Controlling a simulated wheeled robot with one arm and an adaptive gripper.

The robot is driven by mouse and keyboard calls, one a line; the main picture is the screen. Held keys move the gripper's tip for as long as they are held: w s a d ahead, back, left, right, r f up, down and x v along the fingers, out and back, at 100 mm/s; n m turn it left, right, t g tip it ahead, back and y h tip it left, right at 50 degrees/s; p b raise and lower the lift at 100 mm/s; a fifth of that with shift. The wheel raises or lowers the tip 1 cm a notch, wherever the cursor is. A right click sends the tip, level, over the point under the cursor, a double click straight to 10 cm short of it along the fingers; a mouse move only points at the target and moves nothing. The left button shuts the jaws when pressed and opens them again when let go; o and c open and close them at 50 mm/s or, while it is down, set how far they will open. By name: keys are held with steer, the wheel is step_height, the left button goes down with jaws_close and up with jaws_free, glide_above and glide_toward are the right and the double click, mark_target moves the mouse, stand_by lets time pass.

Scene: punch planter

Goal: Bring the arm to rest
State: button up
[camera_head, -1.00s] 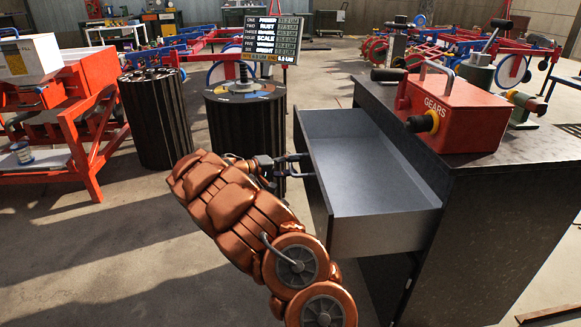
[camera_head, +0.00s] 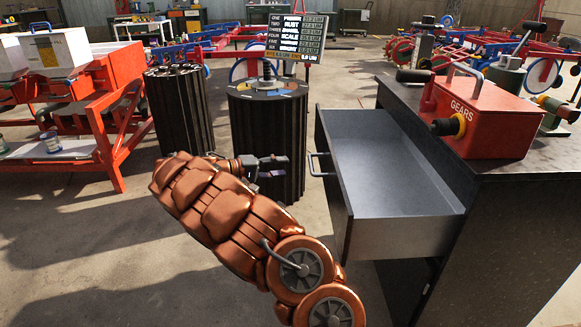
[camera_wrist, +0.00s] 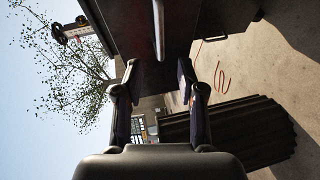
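My gripper (camera_head: 276,166) is just left of the open drawer (camera_head: 392,170) of the dark cabinet. In the wrist view its two fingers (camera_wrist: 158,78) stand apart with nothing between them. The drawer's bar handle (camera_head: 315,166) is a short way to the right of the fingertips, with a gap between. The handle also shows in the wrist view (camera_wrist: 158,30), beyond the fingertips. My copper-coloured arm is bent, low in front of the drawer. The drawer is pulled well out, and the part of its inside that shows is empty.
A red GEARS box (camera_head: 487,118) stands on the cabinet top (camera_head: 530,165). A black ribbed drum (camera_head: 262,140) stands close behind my gripper, with another drum (camera_head: 180,112) to its left. A red frame bench (camera_head: 105,125) is at left. The floor at lower left is clear.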

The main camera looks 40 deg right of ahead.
steer(key=shift+w+a+r, duration=0.1)
steer(key=shift+a, duration=0.3)
steer(key=s+a+r+y+p, duration=0.3)
steer(key=s+a+r+p, duration=0.1)
steer(key=s+r+p, duration=0.6)
steer(key=s+a+r+y+p, duration=0.3)
steer(key=s+r+p, duration=0.4)
steer(key=r, duration=0.6)
steer(key=s+a+r+n+t+y+p, duration=0.1)
steer(key=s+a+r+y+p, duration=0.3)
steer(key=s+a+p, duration=0.6)
steer(key=s+a+r+n+t+y+p, duration=0.2)
steer(key=s+a+r+y+p, duration=0.3)
steer(key=a, duration=1.2)
steer(key=s+r+n+p, duration=0.1)
steer(key=s+r+p, duration=0.3)
steer(key=s+p, duration=0.1)
steer(key=shift+r+n+p, duration=0.25)
steer(key=shift+n+p, duration=0.05)
steer(key=shift+p, duration=0.55)
